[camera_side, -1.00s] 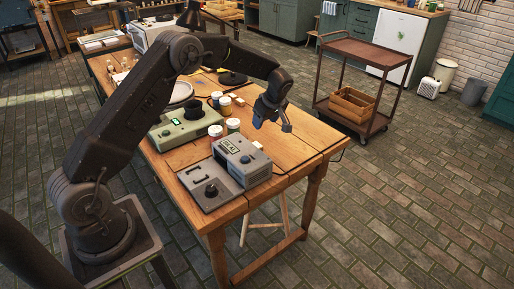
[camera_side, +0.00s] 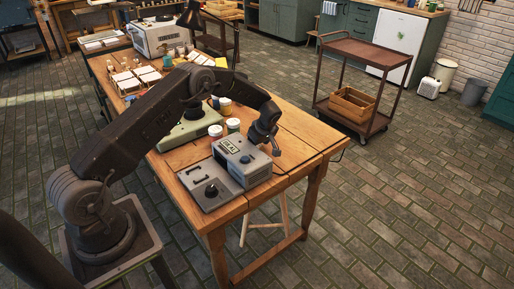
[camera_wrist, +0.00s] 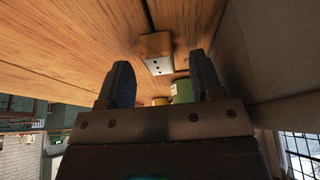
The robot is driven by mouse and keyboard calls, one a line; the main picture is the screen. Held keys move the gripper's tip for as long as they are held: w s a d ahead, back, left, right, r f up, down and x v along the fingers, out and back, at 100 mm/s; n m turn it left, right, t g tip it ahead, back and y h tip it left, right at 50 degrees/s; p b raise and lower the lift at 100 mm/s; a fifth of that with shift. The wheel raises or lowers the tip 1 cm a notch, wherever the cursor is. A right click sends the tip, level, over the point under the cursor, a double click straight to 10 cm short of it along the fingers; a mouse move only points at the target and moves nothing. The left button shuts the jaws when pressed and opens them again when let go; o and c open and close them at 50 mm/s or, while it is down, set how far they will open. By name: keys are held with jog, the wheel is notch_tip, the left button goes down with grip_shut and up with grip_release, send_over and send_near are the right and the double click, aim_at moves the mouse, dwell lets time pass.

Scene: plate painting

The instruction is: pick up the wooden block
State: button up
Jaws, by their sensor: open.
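The wooden block (camera_wrist: 155,47) shows in the wrist view on the wooden tabletop, near the middle. It has a tan body and a pale end face with small dark dots. It appears between and just beyond the two fingertips of my gripper (camera_wrist: 158,62), which is open with nothing held. In the side view my gripper (camera_side: 268,143) is low over the table, just behind the grey device. I cannot make out the block there; the gripper and the device likely hide it. Whether the fingers touch the block is not clear.
The grey device (camera_side: 238,157) stands close beside my gripper; its wall fills the right of the wrist view. A green jar (camera_wrist: 183,90) is partly hidden behind a finger. White-lidded jars (camera_side: 215,131) stand left of the gripper. The table's right end (camera_side: 312,140) is clear.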

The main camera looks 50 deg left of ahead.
jog(key=shift+a+f, duration=0.15)
jog(key=shift+f, duration=0.3)
jog(key=c, duration=1)
